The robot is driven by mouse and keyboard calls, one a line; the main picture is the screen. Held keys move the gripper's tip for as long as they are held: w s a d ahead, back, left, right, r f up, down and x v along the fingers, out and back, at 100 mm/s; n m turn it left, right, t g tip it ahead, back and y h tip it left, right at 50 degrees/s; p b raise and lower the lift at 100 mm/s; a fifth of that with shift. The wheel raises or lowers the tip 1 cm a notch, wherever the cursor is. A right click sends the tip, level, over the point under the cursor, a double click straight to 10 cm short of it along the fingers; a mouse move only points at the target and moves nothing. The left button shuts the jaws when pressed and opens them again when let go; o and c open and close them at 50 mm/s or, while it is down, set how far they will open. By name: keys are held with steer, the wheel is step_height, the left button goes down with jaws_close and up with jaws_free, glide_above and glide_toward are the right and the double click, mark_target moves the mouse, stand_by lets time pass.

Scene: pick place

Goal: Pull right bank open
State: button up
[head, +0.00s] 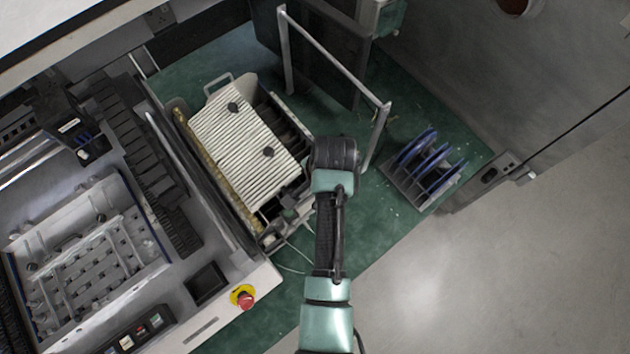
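The likely right bank is a white ribbed feeder unit (235,115) with two dark knobs on top. It stands on the green floor beside the machine, tilted in the picture, with a dark slotted side facing right. A metal handle loop (217,84) shows at its far end. My arm reaches up from the bottom, and its black wrist is at the bank's right side. My gripper (297,190) seems to be the dark part at the bank's near right corner. Its fingers are not clear, so I cannot tell whether it touches the bank or is open.
The machine (205,330) fills the left, with a red emergency button (245,298) at its near corner. A metal frame (335,62) stands behind my wrist. A rack of blue reels (428,162) sits to the right. Grey floor at lower right is clear.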

jaws_close()
stand_by(1.1)
steer(key=w+d+b, duration=0.1)
steer(key=w+d, duration=0.2)
steer(key=d, duration=0.2)
steer(key=shift+w, duration=0.35)
steer(key=shift+o, duration=2.4)
jaws_free()
steer(key=shift+r, duration=0.1)
